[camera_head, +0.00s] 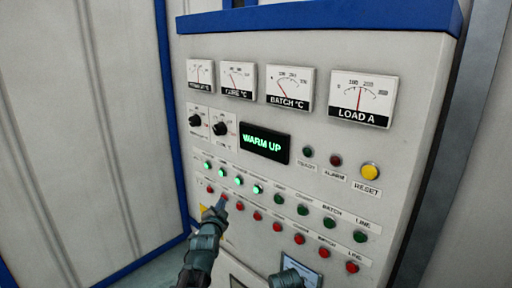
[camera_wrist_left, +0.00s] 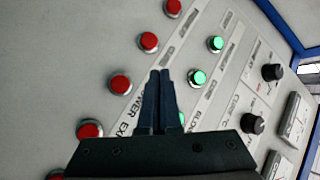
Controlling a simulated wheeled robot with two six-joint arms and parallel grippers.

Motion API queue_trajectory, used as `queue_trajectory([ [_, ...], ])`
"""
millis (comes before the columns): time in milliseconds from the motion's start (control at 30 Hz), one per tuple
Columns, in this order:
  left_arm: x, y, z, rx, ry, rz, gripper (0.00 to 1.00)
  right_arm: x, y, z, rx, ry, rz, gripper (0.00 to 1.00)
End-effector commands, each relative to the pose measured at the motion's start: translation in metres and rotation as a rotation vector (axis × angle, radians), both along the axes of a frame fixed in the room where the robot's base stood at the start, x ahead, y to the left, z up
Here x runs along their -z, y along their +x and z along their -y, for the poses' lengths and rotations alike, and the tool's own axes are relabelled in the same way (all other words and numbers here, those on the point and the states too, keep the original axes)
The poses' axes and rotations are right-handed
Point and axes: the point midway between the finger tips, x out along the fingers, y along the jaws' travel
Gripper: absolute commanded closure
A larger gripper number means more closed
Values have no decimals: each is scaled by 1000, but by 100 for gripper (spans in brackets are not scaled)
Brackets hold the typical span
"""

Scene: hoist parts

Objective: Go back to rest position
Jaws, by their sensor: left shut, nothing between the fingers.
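My left gripper (camera_head: 221,203) is in front of the lower left part of the control panel (camera_head: 410,85), near the left end of the red button row. In the left wrist view its two fingers (camera_wrist_left: 160,76) are together, with nothing between them. They overlap the panel between red buttons (camera_wrist_left: 121,84) and lit green buttons (camera_wrist_left: 197,78). I cannot tell whether the tips touch the panel. A dark rounded part of my own body shows at the bottom edge of the head view. No fingers of my right gripper are visible.
The display (camera_head: 264,143) reads WARM UP. Several green buttons at the left of the upper row (camera_head: 239,181) are lit; those at the right are dark. Dials (camera_head: 361,98) and black knobs (camera_head: 221,128) sit above. A yellow reset button (camera_head: 370,172) is at the right. A blue-edged wall (camera_head: 90,120) stands left.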

Motion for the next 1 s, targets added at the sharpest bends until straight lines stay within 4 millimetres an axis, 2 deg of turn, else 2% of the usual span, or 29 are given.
queue_trajectory([
  [33, 24, -14, 23, 32, -51, -112, 100, 0, 0, 0, 0, 0, 0, 100],
  [167, 85, -56, 67, 55, -173, -419, 100, 0, 0, 0, 0, 0, 0, 100],
  [200, 103, -73, 78, 49, -205, -515, 100, 0, 0, 0, 0, 0, 0, 100],
  [267, 127, -101, 92, 23, -244, -657, 100, 0, 0, 0, 0, 0, 0, 100],
  [300, 141, -121, 100, -1, -267, -750, 100, 0, 0, 0, 0, 0, 0, 100],
  [433, 177, -193, 114, -125, -311, -1029, 100, 0, 0, 0, 0, 0, 0, 100],
  [500, 189, -229, 117, -207, -320, -1152, 100, 0, 0, 0, 0, 0, 0, 100],
  [600, 197, -273, 116, -325, -316, -1286, 100, 0, 0, 0, 0, 0, 0, 100],
  [700, 199, -304, 113, -422, -306, -1373, 100, 0, 0, 0, 0, 0, 0, 100],
  [833, 199, -326, 110, -497, -294, -1427, 100, 0, 0, 0, 0, 0, 0, 100],
  [1000, 199, -331, 110, -520, -292, -1442, 100, 0, 0, 0, 0, 0, 0, 100],
])
